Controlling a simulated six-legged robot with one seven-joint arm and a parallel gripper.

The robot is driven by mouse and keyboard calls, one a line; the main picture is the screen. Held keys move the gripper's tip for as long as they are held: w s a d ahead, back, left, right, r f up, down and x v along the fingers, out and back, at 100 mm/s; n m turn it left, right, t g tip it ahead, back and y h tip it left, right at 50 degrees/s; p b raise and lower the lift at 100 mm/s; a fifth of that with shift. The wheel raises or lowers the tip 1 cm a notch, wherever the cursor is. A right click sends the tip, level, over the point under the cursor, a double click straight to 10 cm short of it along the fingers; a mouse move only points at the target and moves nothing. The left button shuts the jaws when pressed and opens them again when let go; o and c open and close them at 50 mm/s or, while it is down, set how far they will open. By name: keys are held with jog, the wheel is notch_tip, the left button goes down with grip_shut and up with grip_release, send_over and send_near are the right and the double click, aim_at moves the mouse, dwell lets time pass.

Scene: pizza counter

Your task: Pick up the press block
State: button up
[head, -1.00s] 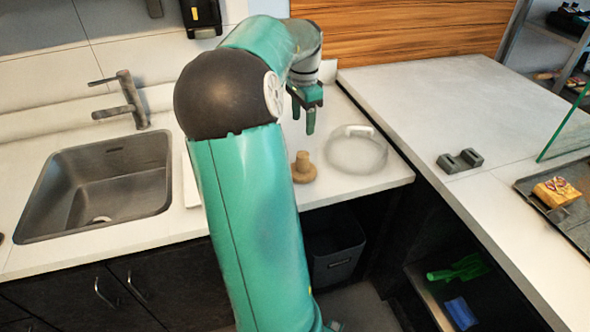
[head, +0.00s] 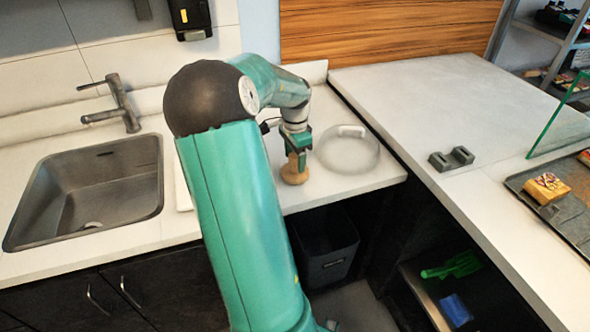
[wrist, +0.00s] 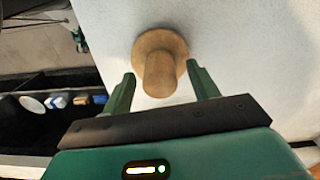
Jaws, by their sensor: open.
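The press block (head: 294,174) is a light wooden piece with a round base and a narrower upright handle. It stands on the white counter just right of my arm in the head view. In the wrist view the press block (wrist: 160,62) lies ahead of my gripper, its handle pointing toward the gripper. My gripper (wrist: 160,82) is open, with one green finger on each side of the handle and gaps between. In the head view my gripper (head: 298,153) is directly above the block and covers part of its handle.
A clear round lid (head: 348,152) with a white handle lies right of the block. A steel sink (head: 88,190) is at left. A small grey holder (head: 451,159) sits on the right counter. A dark bin (head: 327,250) stands below the counter edge.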

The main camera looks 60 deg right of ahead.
jog(key=shift+c, duration=0.2)
jog(key=c, duration=1)
jog(key=shift+c, duration=0.2)
jog(key=shift+r, duration=0.2)
jog(key=shift+r, duration=0.65)
jog(key=s+a+r, duration=0.9)
jog(key=s+r, duration=0.1)
jog(key=r, duration=0.1)
jog(key=shift+s+a+r, duration=0.15)
jog(key=shift+a+r, duration=0.05)
jog(key=shift+a, duration=0.05)
